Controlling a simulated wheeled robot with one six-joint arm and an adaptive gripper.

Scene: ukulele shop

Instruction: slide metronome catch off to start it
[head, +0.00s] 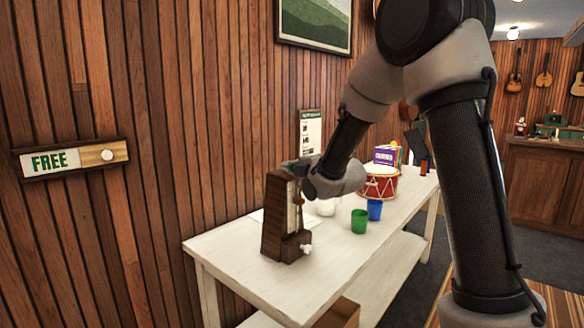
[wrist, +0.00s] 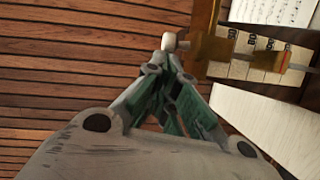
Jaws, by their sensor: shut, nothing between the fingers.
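The metronome (head: 274,232) is a dark brown wooden pyramid standing upright near the left end of the white table. Its front carries a pale scale, which also shows in the wrist view (wrist: 243,68), with a thin rod and an orange-brown weight (wrist: 275,60). My gripper (head: 290,168) is at the metronome's top. In the wrist view my gripper (wrist: 166,62) has its greenish fingers shut and empty. A cream knob (wrist: 170,41), apparently the catch, lies just beyond the fingertips beside a brown bar; I cannot tell whether they touch. The head view hides the catch behind my gripper.
The white table (head: 285,285) also holds a green cup (head: 359,221), a blue cup (head: 375,210), a red drum (head: 379,186) and a purple box (head: 386,155). A plank wall with a FREE sign (head: 75,158) stands behind. The table's front left is clear.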

